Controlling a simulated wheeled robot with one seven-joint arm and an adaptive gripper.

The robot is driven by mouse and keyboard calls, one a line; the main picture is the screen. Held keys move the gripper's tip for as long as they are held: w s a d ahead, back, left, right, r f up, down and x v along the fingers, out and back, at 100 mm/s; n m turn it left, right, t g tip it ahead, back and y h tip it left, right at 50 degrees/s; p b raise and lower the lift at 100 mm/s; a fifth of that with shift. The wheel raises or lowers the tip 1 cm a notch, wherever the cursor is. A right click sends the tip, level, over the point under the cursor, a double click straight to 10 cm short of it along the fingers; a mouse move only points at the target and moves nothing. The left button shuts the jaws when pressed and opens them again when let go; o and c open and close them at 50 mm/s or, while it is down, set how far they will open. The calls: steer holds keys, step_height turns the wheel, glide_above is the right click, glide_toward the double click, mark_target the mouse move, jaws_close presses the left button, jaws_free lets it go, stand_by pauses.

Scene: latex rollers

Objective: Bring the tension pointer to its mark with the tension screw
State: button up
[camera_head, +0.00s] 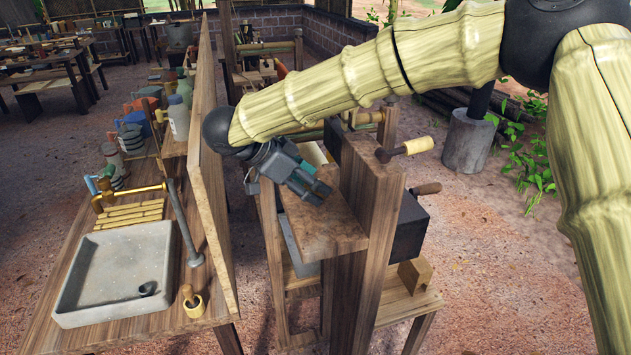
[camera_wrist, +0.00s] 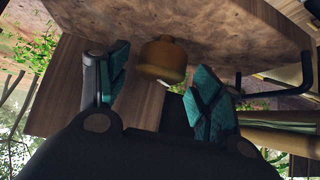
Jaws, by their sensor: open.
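My gripper (camera_head: 311,188) is at the wooden roller frame (camera_head: 372,215), beside its upright post and above a wooden shelf. In the wrist view my gripper (camera_wrist: 160,85) is open, with its two teal-padded fingers spread. A rounded brass-brown knob (camera_wrist: 163,60) shows between and just beyond the fingertips, apart from both; it may be the tension screw. A small pale sliver (camera_wrist: 175,81) shows beside the knob; I cannot tell whether it is the pointer. In the head view the knob is hidden, and I cannot make out the pointer or its mark.
A crank with a pale wooden grip (camera_head: 417,146) juts right from the post, and a darker handle (camera_head: 426,188) is below it. A tall wooden board (camera_head: 212,170) stands left of my gripper. Beyond it is a bench with a grey stone basin (camera_head: 115,275).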

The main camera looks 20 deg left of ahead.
steer(key=shift+x, duration=0.95)
steer(key=c, duration=1)
steer(key=shift+r+p, duration=0.1)
steer(key=shift+p, duration=0.25)
steer(key=shift+r+m+g+p, duration=0.1)
steer(key=shift+m+g+p, duration=0.2)
steer(key=shift+m+p, duration=0.15)
steer(key=shift+h, duration=0.3)
steer(key=o, duration=1)
